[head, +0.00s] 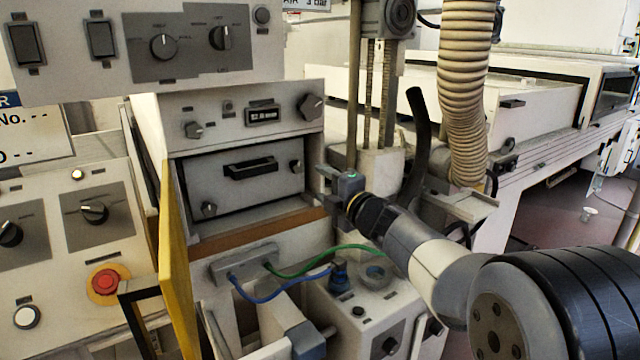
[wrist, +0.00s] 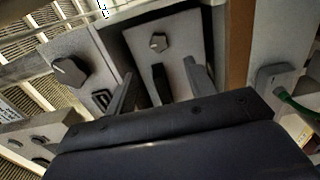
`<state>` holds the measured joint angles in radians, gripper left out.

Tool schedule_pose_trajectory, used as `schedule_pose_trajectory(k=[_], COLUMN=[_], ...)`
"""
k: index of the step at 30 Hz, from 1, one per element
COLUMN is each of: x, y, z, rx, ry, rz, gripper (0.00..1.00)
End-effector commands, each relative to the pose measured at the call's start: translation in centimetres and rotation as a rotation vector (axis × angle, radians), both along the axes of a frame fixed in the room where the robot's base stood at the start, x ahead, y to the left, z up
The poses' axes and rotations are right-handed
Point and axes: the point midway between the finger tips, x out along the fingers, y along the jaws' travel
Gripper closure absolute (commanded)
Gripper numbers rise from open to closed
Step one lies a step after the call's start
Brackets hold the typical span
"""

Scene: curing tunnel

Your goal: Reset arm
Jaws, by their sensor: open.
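My gripper (head: 333,180) is at the end of my arm, which reaches in from the lower right in the head view. It is in front of and to the right of the grey drawer front (head: 228,192). In the wrist view my gripper (wrist: 160,82) shows two dark fingers spread apart with nothing held. The drawer's black handle (head: 250,168) shows between the fingers in the wrist view (wrist: 161,78), behind them. In the head view the gripper stands apart from this handle. The gripper body hides the lower part of the wrist view.
A yellow door edge (head: 176,265) stands open at the left. A ribbed hose (head: 464,90) and a black pipe (head: 416,145) are close behind my arm. Green (head: 325,257) and blue (head: 275,293) cables run below. A red button (head: 105,281) is at the lower left.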

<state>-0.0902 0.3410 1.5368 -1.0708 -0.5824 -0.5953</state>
Motion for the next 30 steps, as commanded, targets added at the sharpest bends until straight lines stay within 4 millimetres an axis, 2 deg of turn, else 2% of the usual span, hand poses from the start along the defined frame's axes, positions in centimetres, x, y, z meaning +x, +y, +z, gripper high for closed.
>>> schedule_pose_trajectory(k=[11,24,30], x=[0.5,6.3,8.3], y=[0.4,4.3,5.6], z=[0.0,0.1,0.1], rx=[0.000,0.000,0.001], ry=[0.000,0.000,-0.001], rz=[0.002,0.002,0.000], gripper=[0.49,0.49,0.49])
